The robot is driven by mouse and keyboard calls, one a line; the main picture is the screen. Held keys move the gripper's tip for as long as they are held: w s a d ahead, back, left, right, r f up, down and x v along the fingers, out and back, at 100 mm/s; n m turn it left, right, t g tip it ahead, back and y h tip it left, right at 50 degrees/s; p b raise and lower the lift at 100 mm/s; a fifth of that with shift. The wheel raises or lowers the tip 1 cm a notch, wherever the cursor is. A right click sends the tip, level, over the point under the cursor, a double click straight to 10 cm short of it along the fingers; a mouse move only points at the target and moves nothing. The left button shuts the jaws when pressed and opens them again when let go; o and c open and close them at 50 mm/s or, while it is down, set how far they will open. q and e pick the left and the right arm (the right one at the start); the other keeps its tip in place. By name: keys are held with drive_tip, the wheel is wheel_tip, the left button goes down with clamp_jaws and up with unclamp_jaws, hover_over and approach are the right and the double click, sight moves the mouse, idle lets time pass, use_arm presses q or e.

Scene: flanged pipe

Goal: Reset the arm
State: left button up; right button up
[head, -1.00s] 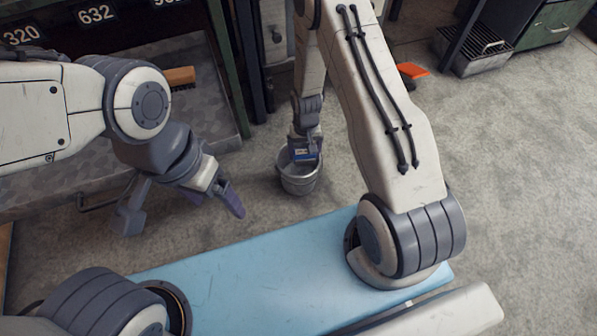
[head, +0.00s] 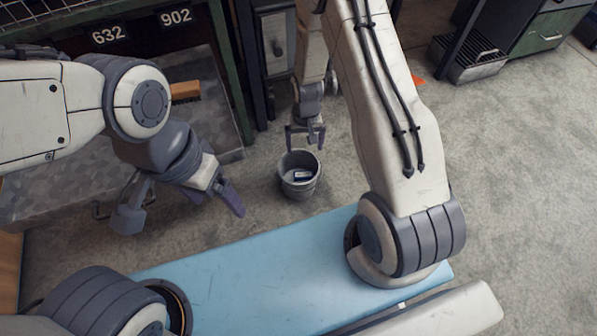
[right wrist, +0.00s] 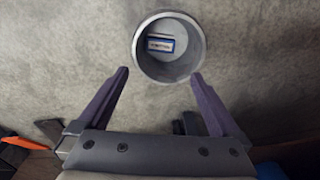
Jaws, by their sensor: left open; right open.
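My left gripper (head: 181,209) is open and empty at the left of the head view, its fingers apart and pointing down to the right. My right gripper (head: 305,137) is open and empty, just above and behind a grey metal bucket (head: 299,191) that stands on the floor. A small blue and white box (head: 303,176) lies inside the bucket. In the right wrist view, the right gripper's fingers (right wrist: 158,82) are spread wide. The bucket (right wrist: 139,58) shows beyond the fingertips, with the box (right wrist: 160,44) on its bottom.
A workbench with a grey top (head: 60,185) stands at the left, with a wooden-backed brush (head: 186,91) on it and number plates (head: 107,36) behind. A metal box with a grille (head: 470,60) and a green cabinet (head: 548,28) stand back right. The concrete floor (head: 520,180) at the right is clear.

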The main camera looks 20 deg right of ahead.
drive_tip(key=shift+r, duration=0.85)
drive_tip(key=s+a+r+n+p, duration=0.25)
drive_tip(key=a+r, duration=0.35)
drive_tip(key=r, duration=0.5)
drive_tip(key=s+a+r+n+p, duration=0.2)
drive_tip(key=s+a+r, duration=0.25)
drive_tip(key=r, duration=0.65)
drive_tip(key=s+a+r+n+y+p, duration=0.1)
drive_tip(key=s+a+r+n+p, duration=0.15)
drive_tip(key=s+r, duration=0.55)
drive_tip(key=s+a+r+n+p, duration=0.1)
drive_tip(key=s+r+n+p, duration=0.15)
drive_tip(key=s+r, duration=0.5)
wheel_tip(320, 180, up, 36)
drive_tip(key=s+p, duration=0.1)
drive_tip(key=p, duration=3.6)
